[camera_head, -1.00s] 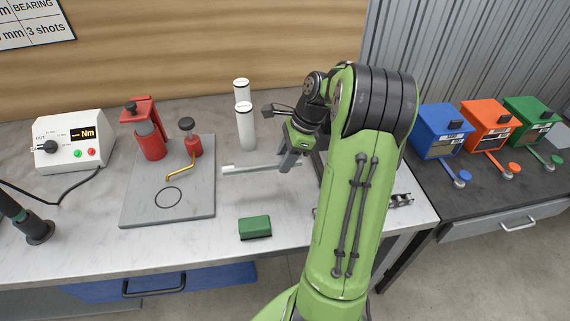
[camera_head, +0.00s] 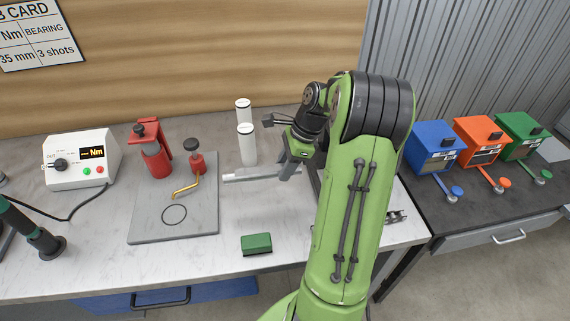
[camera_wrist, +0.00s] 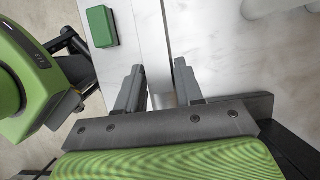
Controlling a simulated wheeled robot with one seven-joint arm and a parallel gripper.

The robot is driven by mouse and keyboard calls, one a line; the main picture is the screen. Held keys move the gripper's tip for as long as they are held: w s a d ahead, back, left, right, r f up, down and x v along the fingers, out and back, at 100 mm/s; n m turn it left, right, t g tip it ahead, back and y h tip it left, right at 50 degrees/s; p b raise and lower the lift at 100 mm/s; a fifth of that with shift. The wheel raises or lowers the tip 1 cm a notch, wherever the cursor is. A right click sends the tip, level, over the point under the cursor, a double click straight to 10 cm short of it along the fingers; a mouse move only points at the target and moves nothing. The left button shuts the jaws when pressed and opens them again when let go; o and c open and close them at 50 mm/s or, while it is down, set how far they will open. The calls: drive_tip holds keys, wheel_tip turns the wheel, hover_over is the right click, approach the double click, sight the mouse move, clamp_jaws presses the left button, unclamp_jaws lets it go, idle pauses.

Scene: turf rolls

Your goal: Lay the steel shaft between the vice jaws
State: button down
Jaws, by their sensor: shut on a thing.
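The steel shaft (camera_head: 250,177) is a pale grey bar. It points left out of my gripper (camera_head: 288,170) in the head view, roughly level, over the middle of the bench. My gripper is shut on its right part. In the wrist view my two fingers (camera_wrist: 158,90) stand on either side of the shaft (camera_wrist: 152,45), which runs up the picture. I cannot make out the vice jaws; my arm covers much of the bench's right side. A small metal part (camera_head: 397,217) shows beyond the arm there, and I cannot tell what it belongs to.
Two white cylinders (camera_head: 247,145) stand behind the shaft. A green block (camera_head: 256,243) lies near the front edge. A grey plate (camera_head: 150,228) with red tools is on the left, beside a torque meter (camera_head: 80,160). Blue, orange and green boxes stand on the right bench.

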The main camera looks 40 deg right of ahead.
sight(276, 167)
drive_tip(key=shift+r+p, duration=2.75)
drive_tip(key=shift+p, duration=0.25)
drive_tip(key=shift+f, duration=0.1)
